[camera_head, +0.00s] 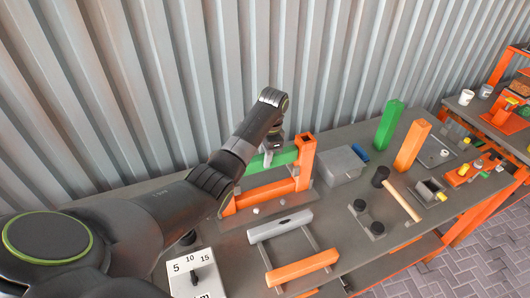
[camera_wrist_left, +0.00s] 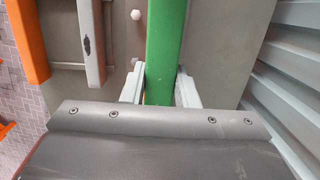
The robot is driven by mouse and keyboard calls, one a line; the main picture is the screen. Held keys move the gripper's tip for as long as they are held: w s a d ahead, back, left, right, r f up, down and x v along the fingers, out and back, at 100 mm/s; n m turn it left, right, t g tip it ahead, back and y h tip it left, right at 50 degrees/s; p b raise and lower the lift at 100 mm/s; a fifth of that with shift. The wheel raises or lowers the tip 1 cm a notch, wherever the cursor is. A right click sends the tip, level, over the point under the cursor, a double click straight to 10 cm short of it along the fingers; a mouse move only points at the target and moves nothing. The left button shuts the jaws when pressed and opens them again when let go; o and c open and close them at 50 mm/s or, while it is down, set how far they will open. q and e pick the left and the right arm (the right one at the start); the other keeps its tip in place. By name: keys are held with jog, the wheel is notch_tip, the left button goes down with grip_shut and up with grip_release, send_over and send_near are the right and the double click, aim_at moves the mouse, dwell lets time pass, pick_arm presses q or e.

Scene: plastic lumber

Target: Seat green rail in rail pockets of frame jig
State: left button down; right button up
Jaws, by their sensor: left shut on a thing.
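The green rail (camera_head: 281,159) is between the fingers of my left gripper (camera_head: 268,155), which is shut on it. In the left wrist view the rail (camera_wrist_left: 165,45) runs away from the camera between the pale fingers (camera_wrist_left: 159,88). In the head view the rail lies above the orange lower bar (camera_head: 265,193) of an upright frame, and its right end is by the top of the orange right post (camera_head: 305,163). My arm hides its left end. I cannot tell whether it touches the post, or which part is the jig. My right gripper is not in view.
A grey bar (camera_head: 280,226) and an orange bar (camera_head: 302,268) lie in front. A grey box (camera_head: 342,168), an upright green post (camera_head: 389,124), an orange post (camera_head: 411,146) and a mallet (camera_head: 400,197) stand or lie to the right. A corrugated wall (camera_head: 230,60) closes the back.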

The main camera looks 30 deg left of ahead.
pick_arm(q)
jog(key=shift+f, duration=0.2)
dwell(0.6)
jog(key=shift+r+p, duration=0.1)
jog(key=shift+p, duration=0.4)
dwell(0.4)
jog(key=shift+p, duration=0.5)
dwell(0.4)
jog(key=shift+f+b, duration=0.95)
jog(key=shift+f, duration=1.3)
jog(key=c, duration=1.1)
grip_release()
jog(key=shift+s, duration=0.1)
